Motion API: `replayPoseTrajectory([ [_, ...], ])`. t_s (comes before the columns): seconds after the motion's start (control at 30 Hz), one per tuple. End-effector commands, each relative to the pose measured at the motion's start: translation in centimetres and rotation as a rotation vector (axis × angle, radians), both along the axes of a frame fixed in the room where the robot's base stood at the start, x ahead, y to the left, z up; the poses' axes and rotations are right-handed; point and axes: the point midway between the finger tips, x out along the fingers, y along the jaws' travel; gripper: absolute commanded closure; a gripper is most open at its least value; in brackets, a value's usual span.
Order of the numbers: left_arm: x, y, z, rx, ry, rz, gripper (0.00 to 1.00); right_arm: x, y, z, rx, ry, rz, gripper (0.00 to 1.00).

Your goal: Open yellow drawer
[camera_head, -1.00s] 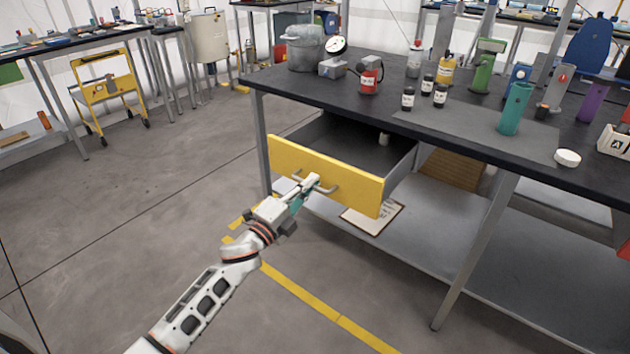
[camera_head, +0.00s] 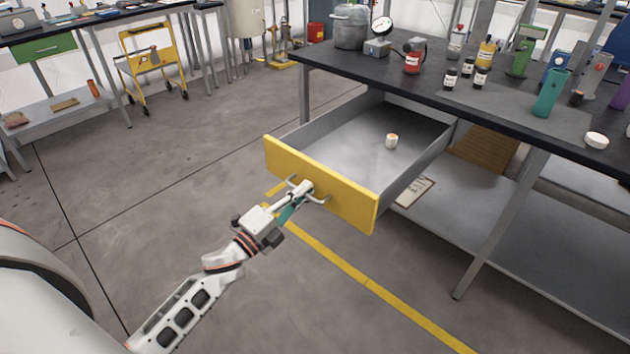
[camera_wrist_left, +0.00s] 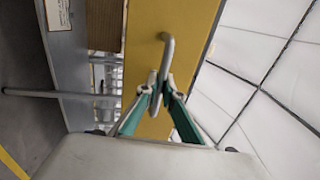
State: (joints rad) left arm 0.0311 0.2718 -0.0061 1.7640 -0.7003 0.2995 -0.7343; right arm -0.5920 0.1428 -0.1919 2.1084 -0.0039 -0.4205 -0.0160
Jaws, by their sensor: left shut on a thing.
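The yellow drawer (camera_head: 345,195) is pulled far out from under the black-topped bench. Its grey inside shows, with a small white container with an orange mark (camera_head: 391,141) lying in it. My left gripper (camera_head: 303,190) is shut on the drawer's metal handle at the middle of the yellow front. In the left wrist view the fingertips (camera_wrist_left: 158,84) close around the handle bar (camera_wrist_left: 166,55), against the yellow front (camera_wrist_left: 150,125). My right gripper is not in view.
The bench top (camera_head: 425,90) carries a grey pot (camera_head: 350,27), a red container (camera_head: 412,62), small dark bottles and coloured cylinders. A clipboard (camera_head: 414,191) lies on the lower shelf. A yellow cart (camera_head: 152,65) stands at the back left. The floor before the drawer is clear.

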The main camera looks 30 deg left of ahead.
Motion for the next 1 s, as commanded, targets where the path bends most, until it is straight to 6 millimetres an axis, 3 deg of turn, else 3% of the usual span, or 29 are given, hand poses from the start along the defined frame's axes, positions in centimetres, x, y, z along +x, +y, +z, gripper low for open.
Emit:
replayPoseTrajectory([
  [0.23,-2.2,0.6,0.1,0.000,-0.001,0.000,1.00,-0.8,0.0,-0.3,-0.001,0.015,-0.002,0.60],
  [0.7,-2.6,0.7,0.0,0.000,-0.001,0.000,1.00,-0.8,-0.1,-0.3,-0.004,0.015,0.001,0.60],
  [0.73,-2.6,0.7,0.0,0.000,0.000,0.001,0.85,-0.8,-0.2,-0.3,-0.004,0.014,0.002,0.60],
  [0.77,-2.6,0.7,0.0,0.000,0.000,0.000,0.78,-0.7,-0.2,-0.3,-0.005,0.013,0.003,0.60],
  [1.0,-2.6,0.7,0.0,0.000,0.000,0.000,0.76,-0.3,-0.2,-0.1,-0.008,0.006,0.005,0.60],
])
